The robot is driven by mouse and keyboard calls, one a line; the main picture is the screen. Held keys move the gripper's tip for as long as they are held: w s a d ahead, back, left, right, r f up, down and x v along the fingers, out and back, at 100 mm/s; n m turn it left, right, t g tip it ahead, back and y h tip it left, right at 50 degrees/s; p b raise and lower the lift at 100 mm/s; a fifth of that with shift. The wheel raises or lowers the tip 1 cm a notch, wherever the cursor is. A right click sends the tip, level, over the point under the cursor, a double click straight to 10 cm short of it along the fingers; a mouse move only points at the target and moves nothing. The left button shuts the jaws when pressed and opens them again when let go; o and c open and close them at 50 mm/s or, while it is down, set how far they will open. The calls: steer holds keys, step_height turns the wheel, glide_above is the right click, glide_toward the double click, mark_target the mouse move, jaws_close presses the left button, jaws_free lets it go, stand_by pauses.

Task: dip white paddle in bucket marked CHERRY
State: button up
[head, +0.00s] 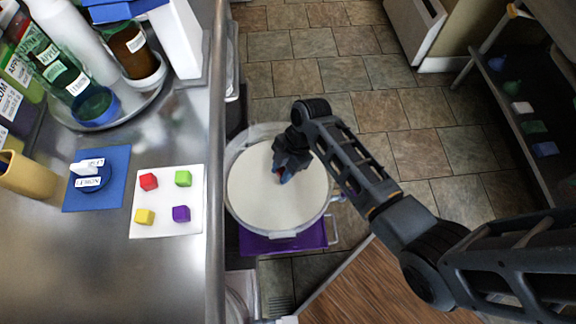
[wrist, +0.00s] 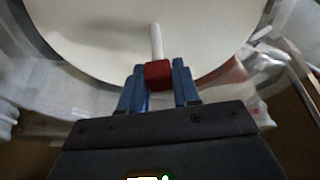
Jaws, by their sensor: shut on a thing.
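My gripper (head: 284,178) is over the round bucket (head: 236,150) of cream-white contents, pointing down. In the wrist view its blue fingertips (wrist: 158,80) are shut on a red block-shaped grip (wrist: 158,74). A white rod, seemingly the white paddle (wrist: 157,42), extends from this grip toward the pale surface. I cannot tell whether its far end touches or enters the contents. The head view mostly hides the paddle behind my gripper. No CHERRY mark is readable on this bucket.
The bucket stands on a purple base (head: 300,238) beside the steel counter (head: 100,275). The counter holds a white card (head: 165,205) with colored cubes, a blue mat (head: 110,200) and several bottles. Tiled floor lies beyond, with a dark shelf (head: 530,115) at right.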

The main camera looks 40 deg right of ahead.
step_height(320, 180, up, 14)
steer(key=p, duration=1.2)
stand_by(0.4)
